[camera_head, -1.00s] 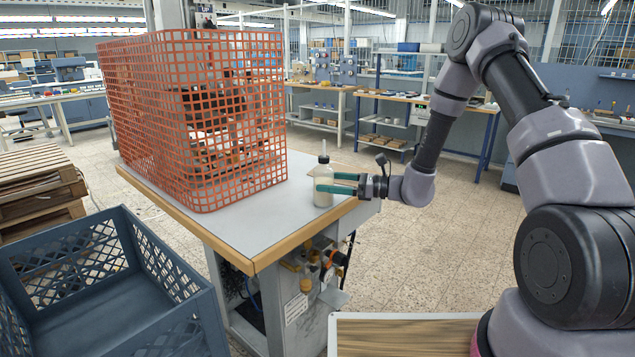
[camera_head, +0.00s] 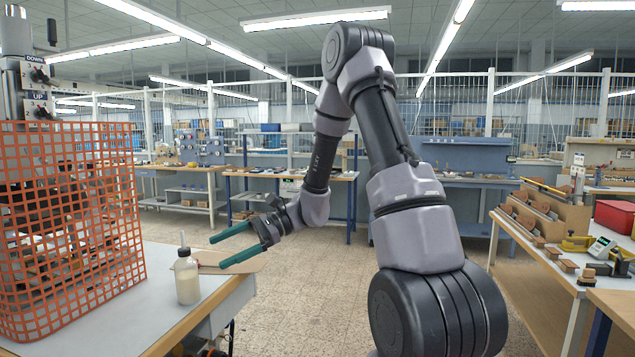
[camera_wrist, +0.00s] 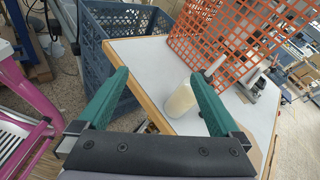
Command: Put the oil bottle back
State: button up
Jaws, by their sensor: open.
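The oil bottle (camera_head: 187,277) is a small clear bottle with pale contents, a dark cap and a thin spout. It stands upright on the grey machine table (camera_head: 165,318), near the wood-edged right side. My gripper (camera_head: 226,251) is open and empty, with green fingers, above and to the right of the bottle in the head view. In the wrist view the bottle (camera_wrist: 182,100) shows beyond my open fingers (camera_wrist: 160,82), nearer the right finger, which hides part of it. The fingers do not touch it in the head view.
An orange mesh guard (camera_head: 70,230) stands on the table, left of the bottle. A flat brown board (camera_head: 235,262) lies behind the bottle. A blue crate (camera_wrist: 108,50) is beside the table. A bench with tools (camera_head: 560,262) is at the right.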

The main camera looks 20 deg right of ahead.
jog(key=s+d+r+n+t+h, duration=0.8)
jog(key=s+d+r+h, duration=0.4)
jog(key=s+d+r, duration=0.4)
notch_tip(320, 180, up, 2)
jog(key=shift+s+d+r+n, duration=0.1)
jog(key=shift+s+d+n, duration=0.15)
jog(key=shift+s+n, duration=0.55)
